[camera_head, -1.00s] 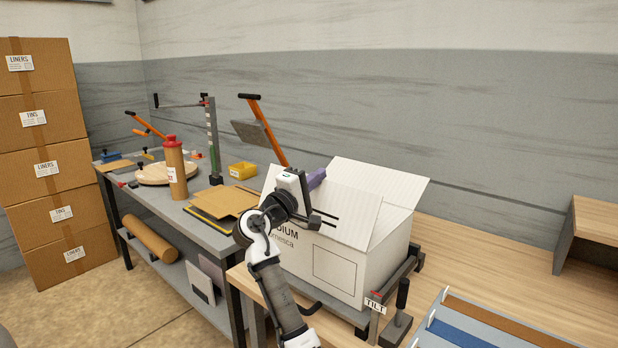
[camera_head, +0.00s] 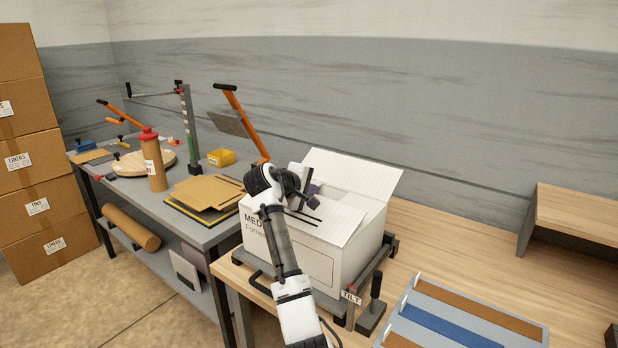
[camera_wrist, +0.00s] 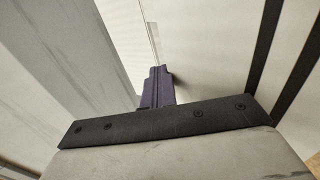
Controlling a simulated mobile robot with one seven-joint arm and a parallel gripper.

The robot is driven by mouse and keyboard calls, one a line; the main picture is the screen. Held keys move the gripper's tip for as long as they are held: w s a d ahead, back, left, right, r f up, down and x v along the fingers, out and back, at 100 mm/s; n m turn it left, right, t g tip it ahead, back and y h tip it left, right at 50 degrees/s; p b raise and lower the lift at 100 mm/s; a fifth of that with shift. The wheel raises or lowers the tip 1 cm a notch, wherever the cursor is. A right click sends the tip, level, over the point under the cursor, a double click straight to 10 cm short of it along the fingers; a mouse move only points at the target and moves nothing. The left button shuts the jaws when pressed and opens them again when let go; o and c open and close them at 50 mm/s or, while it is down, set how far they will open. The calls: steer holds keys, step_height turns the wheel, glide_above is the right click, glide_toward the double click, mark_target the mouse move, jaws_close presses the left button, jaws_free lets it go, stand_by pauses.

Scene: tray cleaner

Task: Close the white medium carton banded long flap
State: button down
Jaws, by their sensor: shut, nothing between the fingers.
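The white medium carton (camera_head: 310,258) stands on a tilt stand. Its long flap with two black bands (camera_head: 335,218) leans inward over the opening at a low angle. The far flap (camera_head: 355,176) stands up and tilts back. My gripper (camera_head: 313,189) is at the carton's top by the banded flap, partly hidden by my own wrist. In the wrist view its purple fingers (camera_wrist: 157,88) are together and empty, close against a white carton surface. The black bands (camera_wrist: 266,45) run along the right there. I cannot tell whether the fingers touch the flap.
The tilt stand (camera_head: 352,297) has a black-handled lever (camera_head: 375,288) at its right. A grey tray with brown and blue strips (camera_head: 410,325) lies front right.

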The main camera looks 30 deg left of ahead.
steer(key=shift+w+f, duration=0.25)
steer(key=shift+f, duration=0.65)
steer(key=shift+r, duration=0.1)
